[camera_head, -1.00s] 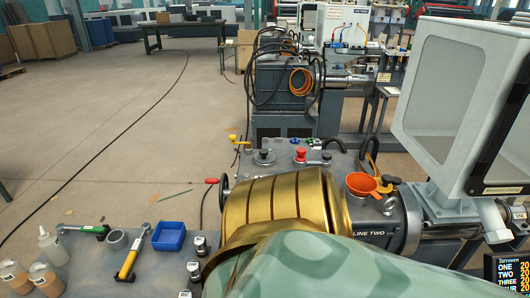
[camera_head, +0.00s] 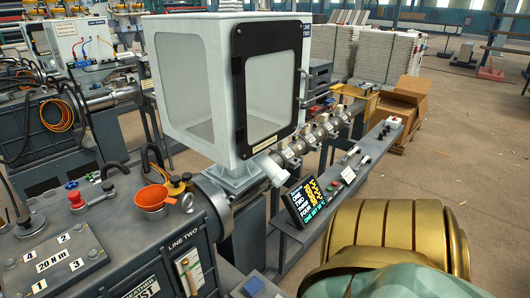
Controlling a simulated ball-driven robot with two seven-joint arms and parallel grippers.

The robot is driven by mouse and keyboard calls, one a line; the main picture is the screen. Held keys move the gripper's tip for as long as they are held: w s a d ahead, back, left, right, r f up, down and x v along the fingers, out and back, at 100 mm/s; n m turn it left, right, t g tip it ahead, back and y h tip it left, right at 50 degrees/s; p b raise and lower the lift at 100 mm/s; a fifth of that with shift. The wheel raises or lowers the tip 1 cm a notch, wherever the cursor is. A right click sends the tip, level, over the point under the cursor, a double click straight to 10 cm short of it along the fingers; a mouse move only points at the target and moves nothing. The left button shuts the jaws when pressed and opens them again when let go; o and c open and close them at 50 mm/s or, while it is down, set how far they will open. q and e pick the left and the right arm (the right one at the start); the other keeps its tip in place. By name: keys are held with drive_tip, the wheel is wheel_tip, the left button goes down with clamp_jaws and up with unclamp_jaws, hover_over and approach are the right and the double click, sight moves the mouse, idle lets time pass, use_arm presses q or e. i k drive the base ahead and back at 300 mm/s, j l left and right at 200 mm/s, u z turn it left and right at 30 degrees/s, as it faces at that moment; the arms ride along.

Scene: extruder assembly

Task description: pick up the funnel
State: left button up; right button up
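The orange funnel (camera_head: 152,198) is in the left part of the head view, on top of the grey machine housing marked LINE TWO (camera_head: 130,232). Its wide mouth faces up; its lower end is hidden. A yellow part with a dark knob (camera_head: 178,185) stands close behind it on the right. A gold-banded, pale green part of my own arm fills the lower right, well apart from the funnel. Neither gripper's fingers show in this view.
A large grey hopper box (camera_head: 200,85) with a dark-framed window stands right of the funnel. Left of it are a red knob (camera_head: 75,198) and a plate marked 20 N m (camera_head: 52,262). Open floor (camera_head: 465,165) lies at right.

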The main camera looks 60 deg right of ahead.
sight(159, 205)
drive_tip(key=i+j+z, duration=0.1)
drive_tip(key=j+z, duration=0.15)
drive_tip(key=z, duration=0.25)
drive_tip(key=j+z, duration=0.25)
drive_tip(key=z, duration=0.2)
drive_tip(key=j+z, duration=0.3)
drive_tip(key=z, duration=0.2)
drive_tip(key=j+z, duration=0.3)
drive_tip(key=z, duration=0.2)
drive_tip(key=k+j, duration=0.2)
drive_tip(key=j, duration=0.2)
drive_tip(key=u, duration=2.35)
drive_tip(key=z, duration=2.35)
drive_tip(key=i+l, duration=0.25)
drive_tip(key=l, duration=0.2)
drive_tip(key=i+l+z, duration=0.1)
drive_tip(key=i+l, duration=0.15)
drive_tip(key=l, duration=0.2)
